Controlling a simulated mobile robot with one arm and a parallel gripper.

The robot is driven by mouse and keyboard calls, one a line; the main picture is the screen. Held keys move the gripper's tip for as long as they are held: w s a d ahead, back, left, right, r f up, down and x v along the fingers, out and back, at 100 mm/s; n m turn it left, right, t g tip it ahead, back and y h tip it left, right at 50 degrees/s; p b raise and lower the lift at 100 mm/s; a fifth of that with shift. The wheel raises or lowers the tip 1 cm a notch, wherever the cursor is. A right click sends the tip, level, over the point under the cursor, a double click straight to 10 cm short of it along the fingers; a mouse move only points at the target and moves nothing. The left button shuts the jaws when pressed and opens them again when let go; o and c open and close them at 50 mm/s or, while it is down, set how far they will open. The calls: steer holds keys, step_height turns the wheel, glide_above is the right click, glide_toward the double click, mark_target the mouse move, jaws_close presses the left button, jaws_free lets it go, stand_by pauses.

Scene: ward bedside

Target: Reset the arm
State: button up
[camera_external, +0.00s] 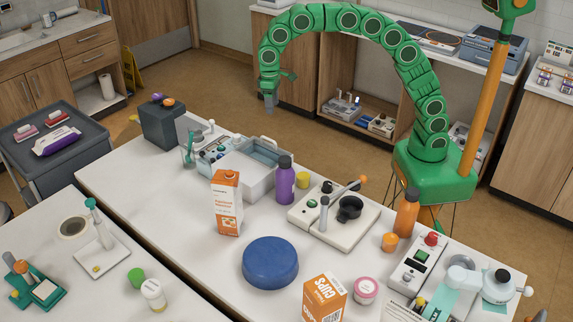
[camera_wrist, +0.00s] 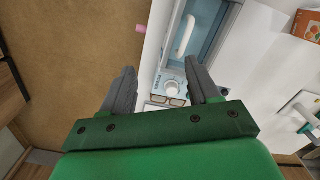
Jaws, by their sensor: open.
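My green segmented arm arches over from its base at the right. My gripper (camera_external: 271,98) hangs at the left end of the arch, above the floor behind the white table (camera_external: 310,262). In the wrist view my gripper (camera_wrist: 165,88) shows two grey fingers spread apart with nothing between them. A light blue and white device with a basin (camera_external: 257,161) stands at the table's back edge, below and in front of the gripper. Part of it shows beyond the fingers in the wrist view (camera_wrist: 171,85).
An orange and white carton (camera_external: 227,203), a purple bottle (camera_external: 285,180), a blue round cushion-like object (camera_external: 270,263) and an orange bottle (camera_external: 406,213) stand on the table. A dark grey box (camera_external: 160,124) is at its far left corner. Open floor (camera_external: 215,85) lies behind the table.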

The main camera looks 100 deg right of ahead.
steer(key=s+a+f+n, duration=0.1)
steer(key=s+a+n, duration=0.1)
steer(key=s, duration=2.1)
steer(key=s+a+f+n+g, duration=0.1)
steer(key=s+n, duration=0.1)
steer(key=s, duration=2.2)
steer(key=shift+a+f, duration=0.15)
steer(key=shift+a, duration=0.2)
steer(key=shift+s, duration=0.1)
